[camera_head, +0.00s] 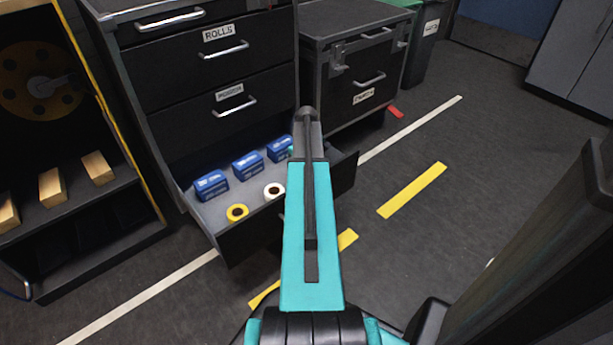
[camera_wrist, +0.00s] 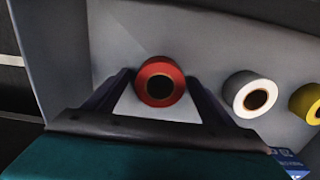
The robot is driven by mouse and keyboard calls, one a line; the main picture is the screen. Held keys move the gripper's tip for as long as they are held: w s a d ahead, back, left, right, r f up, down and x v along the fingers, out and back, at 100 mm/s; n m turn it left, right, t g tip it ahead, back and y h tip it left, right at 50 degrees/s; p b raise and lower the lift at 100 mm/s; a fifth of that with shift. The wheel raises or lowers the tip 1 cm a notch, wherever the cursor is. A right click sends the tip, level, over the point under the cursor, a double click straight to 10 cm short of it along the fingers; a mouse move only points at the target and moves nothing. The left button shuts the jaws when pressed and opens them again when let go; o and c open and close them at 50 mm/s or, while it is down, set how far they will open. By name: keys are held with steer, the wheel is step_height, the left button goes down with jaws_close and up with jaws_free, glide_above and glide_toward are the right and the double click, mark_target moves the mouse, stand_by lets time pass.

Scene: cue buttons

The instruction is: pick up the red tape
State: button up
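The red tape (camera_wrist: 160,66) is a roll with a dark centre, in the open drawer (camera_wrist: 105,30). In the wrist view it sits between the two fingertips of my gripper (camera_wrist: 159,76). The fingers are spread apart, one on each side of the roll, with a thin gap seeming to show at the sides. In the head view my arm hides the red tape and most of my gripper, over the right part of the open drawer (camera_head: 222,210).
A white roll (camera_head: 274,191) and a yellow roll (camera_head: 237,212) lie left of my arm in the drawer. Blue boxes (camera_head: 247,165) stand behind them. The drawer walls border the space. A shelf (camera_head: 75,210) stands at left; floor at right is mostly clear.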

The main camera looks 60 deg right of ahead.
steer(key=c, duration=1.1)
steer(key=shift+r, duration=0.2)
step_height(320, 180, up, 10)
steer(key=p, duration=0.4)
steer(key=shift+f, duration=0.15)
